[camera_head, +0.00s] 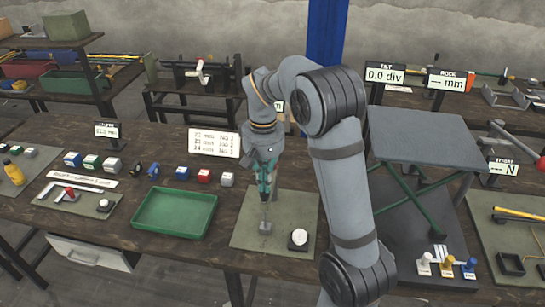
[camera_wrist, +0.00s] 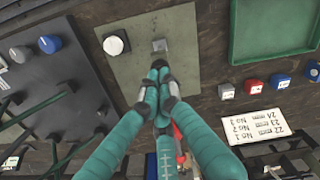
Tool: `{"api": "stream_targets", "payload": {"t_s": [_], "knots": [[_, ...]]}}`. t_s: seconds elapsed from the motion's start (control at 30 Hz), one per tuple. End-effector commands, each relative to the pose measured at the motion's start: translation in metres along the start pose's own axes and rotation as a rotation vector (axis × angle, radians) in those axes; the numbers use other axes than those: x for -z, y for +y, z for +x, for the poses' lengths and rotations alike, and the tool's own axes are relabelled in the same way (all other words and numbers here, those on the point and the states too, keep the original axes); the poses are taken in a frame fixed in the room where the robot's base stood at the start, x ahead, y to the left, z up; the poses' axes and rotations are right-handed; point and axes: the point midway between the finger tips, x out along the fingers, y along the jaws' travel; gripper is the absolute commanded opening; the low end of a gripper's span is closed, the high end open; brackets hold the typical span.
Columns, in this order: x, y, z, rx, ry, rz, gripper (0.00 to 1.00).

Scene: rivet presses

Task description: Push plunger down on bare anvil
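A small grey metal block, seemingly the anvil (camera_head: 265,228), sits on the grey-green mat (camera_head: 246,243) near the front of the bench. It also shows in the wrist view (camera_wrist: 160,45), with nothing on top that I can make out. My gripper (camera_head: 265,203) points down just above and behind the block. In the wrist view its teal fingers (camera_wrist: 158,66) come together at the tips, with no object seen between them. Contact with the block cannot be told. A red part (camera_wrist: 178,145) shows behind the fingers. I cannot make out the plunger clearly; my gripper may hide it.
A white-topped black knob (camera_head: 299,238) stands on the mat, right of the block. A green tray (camera_head: 174,213) lies to the left. Several small coloured blocks (camera_head: 204,176) and a text sign (camera_head: 214,142) stand behind.

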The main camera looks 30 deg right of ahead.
Motion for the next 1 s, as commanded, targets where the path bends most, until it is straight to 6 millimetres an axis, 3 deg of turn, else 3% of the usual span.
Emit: {"api": "stream_targets", "payload": {"t_s": [0.57,1.0], "knots": [[0.000,0.000,0.005,0.000,-0.001,0.000,0.00],[0.000,0.000,-0.029,0.000,0.001,0.000,0.00]]}}
